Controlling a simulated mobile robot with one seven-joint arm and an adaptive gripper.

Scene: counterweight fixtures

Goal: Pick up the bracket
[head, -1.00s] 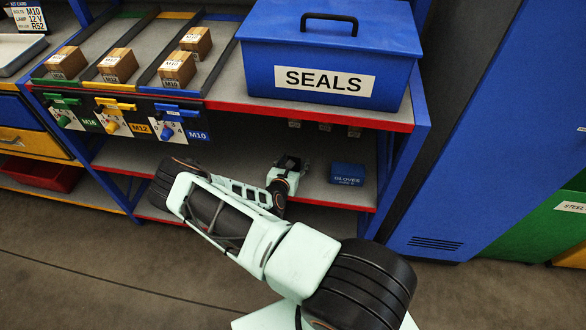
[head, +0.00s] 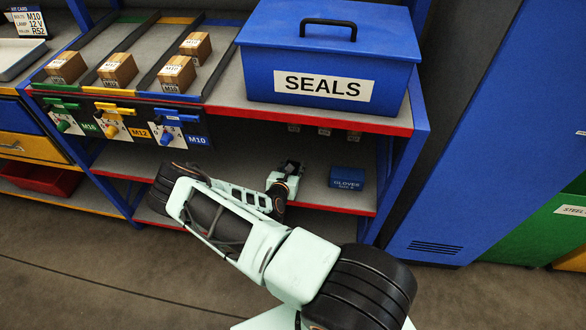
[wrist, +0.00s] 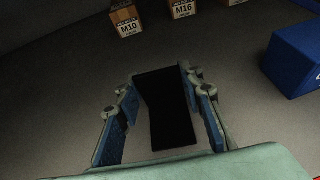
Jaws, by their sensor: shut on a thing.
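The bracket (wrist: 168,115) shows in the wrist view as a flat, very dark plate between the two blue-padded fingers. My gripper (wrist: 161,82) is shut on it, with a finger on each side. In the head view my gripper (head: 289,168) is over the lower shelf, left of a small blue box. The bracket cannot be made out in the head view. In the wrist view its shape is too dark to show detail, and I cannot tell whether it touches the shelf.
The blue gloves box (head: 347,178) stands right of my gripper and shows in the wrist view (wrist: 296,58). Cartons marked M10 (wrist: 126,20) and M16 (wrist: 183,8) stand farther back. The upper shelf's red edge (head: 310,118) and the blue SEALS box (head: 330,55) are above.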

